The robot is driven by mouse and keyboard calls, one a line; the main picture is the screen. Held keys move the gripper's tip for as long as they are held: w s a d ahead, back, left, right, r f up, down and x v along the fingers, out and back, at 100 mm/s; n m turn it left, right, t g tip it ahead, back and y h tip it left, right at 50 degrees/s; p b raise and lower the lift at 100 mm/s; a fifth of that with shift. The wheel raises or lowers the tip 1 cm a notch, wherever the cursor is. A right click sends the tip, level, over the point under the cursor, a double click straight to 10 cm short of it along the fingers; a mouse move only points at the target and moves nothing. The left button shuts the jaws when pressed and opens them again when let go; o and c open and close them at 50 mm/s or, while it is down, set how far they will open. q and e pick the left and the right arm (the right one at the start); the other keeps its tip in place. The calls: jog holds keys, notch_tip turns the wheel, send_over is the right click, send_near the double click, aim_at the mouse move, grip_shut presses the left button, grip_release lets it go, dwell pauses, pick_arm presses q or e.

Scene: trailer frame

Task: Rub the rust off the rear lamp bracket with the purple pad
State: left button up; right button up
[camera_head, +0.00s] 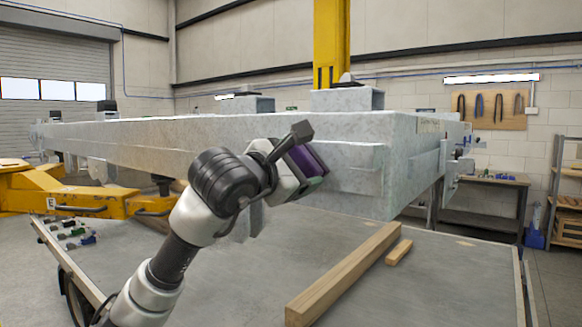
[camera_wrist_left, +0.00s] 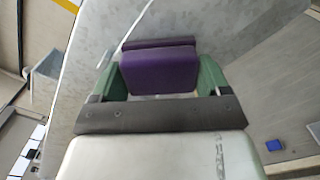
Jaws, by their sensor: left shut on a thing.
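My left gripper (camera_head: 304,166) is shut on the purple pad (camera_head: 309,158), in front of the side of the grey galvanized trailer frame (camera_head: 395,140). In the left wrist view the purple pad (camera_wrist_left: 160,72) sits between the two green fingers, with the grey metal surface (camera_wrist_left: 215,35) beyond it. I cannot tell whether the pad touches the metal. A bracket-like plate (camera_head: 450,172) hangs at the frame's right end, but I cannot tell if it is the rear lamp bracket. No rust is clearly visible. My right gripper is not in view.
A long wooden beam (camera_head: 345,275) and a short block (camera_head: 399,252) lie on the grey platform (camera_head: 440,285) below the frame. A yellow lifting arm (camera_head: 80,195) stands at left and a yellow post (camera_head: 331,45) behind. A workbench (camera_head: 480,195) is at back right.

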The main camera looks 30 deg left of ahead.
pick_arm(q)
jog(key=shift+s+d, duration=0.2)
jog(key=shift+d, duration=2.5)
jog(key=shift+d+b, duration=0.1)
jog(key=shift+b, duration=0.25)
jog(key=shift+w+a+b, duration=0.2)
jog(key=shift+a+b, duration=0.6)
jog(key=shift+a, duration=1.8)
jog(key=shift+w+a, duration=0.1)
jog(key=shift+a, duration=0.95)
jog(key=s+b, duration=0.2)
jog(key=s, duration=0.4)
jog(key=shift+a, duration=0.15)
